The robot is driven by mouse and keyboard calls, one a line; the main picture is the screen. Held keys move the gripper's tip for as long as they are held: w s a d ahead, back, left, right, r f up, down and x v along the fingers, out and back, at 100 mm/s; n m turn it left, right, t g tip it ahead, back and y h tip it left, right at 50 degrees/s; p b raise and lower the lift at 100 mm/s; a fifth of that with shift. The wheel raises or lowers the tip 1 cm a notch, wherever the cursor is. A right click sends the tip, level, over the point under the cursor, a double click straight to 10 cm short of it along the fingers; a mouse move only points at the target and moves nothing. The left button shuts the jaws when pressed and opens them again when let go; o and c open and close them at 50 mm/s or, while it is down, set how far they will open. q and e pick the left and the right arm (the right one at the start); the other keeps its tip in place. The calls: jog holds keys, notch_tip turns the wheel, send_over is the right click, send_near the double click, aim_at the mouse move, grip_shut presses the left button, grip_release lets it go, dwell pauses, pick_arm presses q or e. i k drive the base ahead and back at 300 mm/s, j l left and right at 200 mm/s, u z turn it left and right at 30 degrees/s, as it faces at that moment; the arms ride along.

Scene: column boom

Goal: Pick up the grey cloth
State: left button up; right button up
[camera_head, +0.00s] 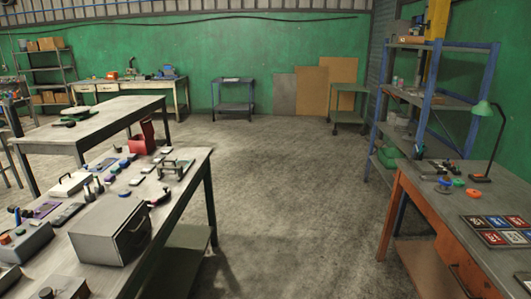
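I cannot make out a grey cloth for certain in the head view. Several small items lie on the near left workbench (186,197), too small to tell apart, and none is clearly a cloth. Neither of my grippers shows in this view.
A grey box (108,230) and a red bin (141,138) stand on the left workbench. Another table (110,112) is behind it. The middle floor (285,170) is clear.

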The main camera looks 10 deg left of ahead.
aim_at(132, 157)
jog(key=i+u, duration=0.35)
jog(key=i, duration=0.15)
jog(key=i+l+u, duration=0.2)
jog(key=i+u, duration=0.2)
jog(key=i+l+u, duration=0.35)
jog(key=i, duration=0.2)
jog(key=i+l+u, duration=0.65)
jog(key=i+l, duration=0.2)
jog(key=l, duration=0.2)
jog(key=i+l+z, duration=1.15)
jog(key=i, duration=0.65)
jog(key=i+z, duration=0.35)
jog(key=i, duration=0.65)
jog(key=i+u, duration=0.8)
jog(key=i, duration=0.15)
jog(key=i+l+u, duration=0.25)
jog(key=i+u, duration=0.15)
jog(key=i+j+u, duration=0.2)
jog(key=u, duration=0.25)
jog(key=i+u, duration=0.65)
jog(key=u, duration=0.25)
jog(key=i+l+u, duration=0.1)
jog(key=i+u, duration=0.2)
jog(key=u, duration=0.15)
jog(key=i+l+u, duration=0.25)
jog(key=u, duration=0.2)
